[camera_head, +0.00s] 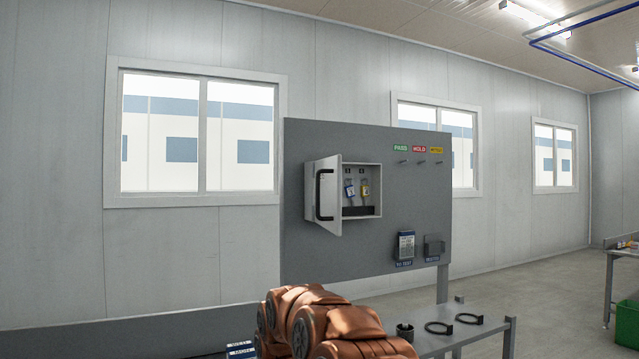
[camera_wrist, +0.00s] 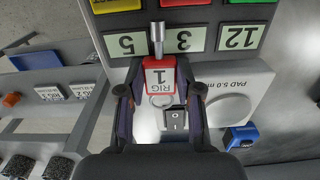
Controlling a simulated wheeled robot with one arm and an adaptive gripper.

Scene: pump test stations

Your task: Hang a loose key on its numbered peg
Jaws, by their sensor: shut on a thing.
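In the wrist view my gripper (camera_wrist: 160,93) has its two fingers on either side of a red-and-white tag reading RIG 1 (camera_wrist: 160,76), with a ring at its lower end. A grey metal rod (camera_wrist: 157,38) extends from the tag's upper end; I cannot tell if it is the key's shank. The fingers are shut on this tagged key. In the head view a grey key cabinet (camera_head: 362,171) hangs on a panel, its door (camera_head: 328,195) swung open to the left. Keys with a blue tag (camera_head: 350,190) and a yellow tag (camera_head: 365,190) hang inside. My gripper is out of the head view.
Below my gripper is equipment with labels 5, 3 and 12 (camera_wrist: 183,40), a PAD 5.0 unit (camera_wrist: 233,110) and a rocker switch (camera_wrist: 174,119). PASS, HOLD and yellow labels (camera_head: 419,149) sit above pegs on the panel. A bench (camera_head: 480,335) stands below.

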